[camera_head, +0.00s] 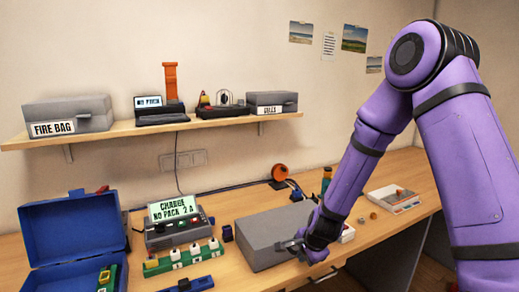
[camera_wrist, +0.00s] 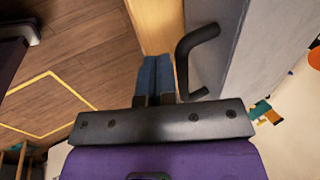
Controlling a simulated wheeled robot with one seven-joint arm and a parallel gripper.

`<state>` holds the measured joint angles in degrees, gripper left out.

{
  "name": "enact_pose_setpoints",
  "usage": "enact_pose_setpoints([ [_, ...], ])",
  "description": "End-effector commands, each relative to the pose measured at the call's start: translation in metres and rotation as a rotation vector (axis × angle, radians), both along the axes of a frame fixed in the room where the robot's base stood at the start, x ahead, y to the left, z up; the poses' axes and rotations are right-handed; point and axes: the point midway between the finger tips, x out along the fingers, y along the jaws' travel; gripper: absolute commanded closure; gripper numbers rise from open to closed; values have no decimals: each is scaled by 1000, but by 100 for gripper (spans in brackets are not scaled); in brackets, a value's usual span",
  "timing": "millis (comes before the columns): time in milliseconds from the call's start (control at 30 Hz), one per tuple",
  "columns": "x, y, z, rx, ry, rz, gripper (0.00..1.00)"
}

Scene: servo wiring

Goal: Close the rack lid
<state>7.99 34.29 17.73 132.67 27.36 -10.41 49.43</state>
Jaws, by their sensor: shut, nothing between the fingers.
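A grey box (camera_head: 262,238), which looks like the rack, sits on the table at the centre in the head view. Its flat top looks down, but whether the lid is fully shut I cannot tell. In the wrist view its grey face (camera_wrist: 250,60) fills the upper right, with a black bent handle (camera_wrist: 196,36) on it. My gripper (camera_head: 301,249) is at the box's front right side. In the wrist view its blue fingers (camera_wrist: 155,74) are together and empty, just left of the handle. Whether they touch it I cannot tell.
An open blue case (camera_head: 75,232) stands at the left. A charger with a lit screen (camera_head: 174,212) and a green strip with white-topped parts (camera_head: 183,258) are left of the box. A white scale-like device (camera_head: 394,198) is right of my arm. A shelf (camera_head: 150,127) hangs behind.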

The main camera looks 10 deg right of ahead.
Motion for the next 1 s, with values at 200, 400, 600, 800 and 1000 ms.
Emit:
enact_pose_setpoints([
  [200,1,0,-8,-1,-1,0,100],
  [400,1,0,-8,-1,-1,0,100],
  [600,1,0,-8,-1,-1,0,100],
  [800,-1,-1,-1,-1,-3,-1,100],
  [1000,-11,-4,22,-2,-5,0,100],
])
